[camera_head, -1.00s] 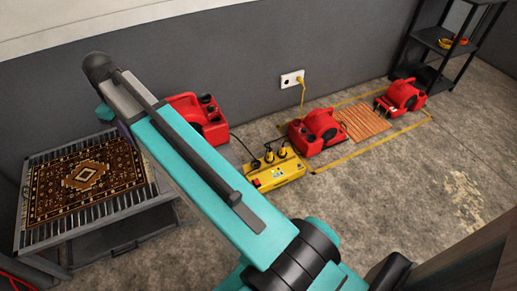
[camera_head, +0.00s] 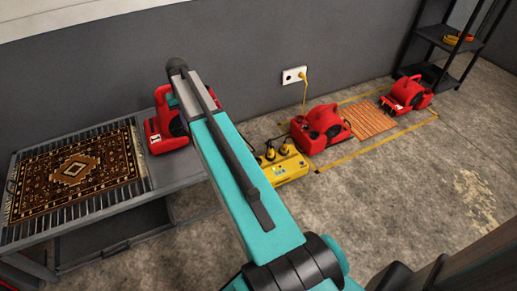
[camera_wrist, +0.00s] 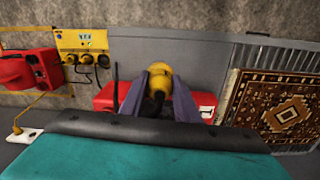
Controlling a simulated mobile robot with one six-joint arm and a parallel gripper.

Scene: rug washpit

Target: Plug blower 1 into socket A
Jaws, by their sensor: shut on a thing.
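My gripper (camera_wrist: 158,98) is shut on a yellow plug (camera_wrist: 158,78), held between its two grey-purple fingers in the wrist view; the head view hides it behind my arm. A yellow power box (camera_head: 290,168) lies on the floor right of my arm. In the wrist view the box (camera_wrist: 82,40) is left of the gripper, apart from the plug. It has several round sockets, and yellow plugs stand in some; I cannot read which is A. A red blower (camera_head: 160,132) stands by the wall, partly hidden by my arm. It shows behind the fingers in the wrist view (camera_wrist: 205,100).
A grey table (camera_head: 165,181) with a patterned rug (camera_head: 75,170) stands left. Two more red blowers (camera_head: 322,128) (camera_head: 408,94) stand right, beside an orange slatted mat (camera_head: 368,120) inside yellow floor lines. A wall outlet (camera_head: 293,75) holds a yellow plug. The front floor is clear.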

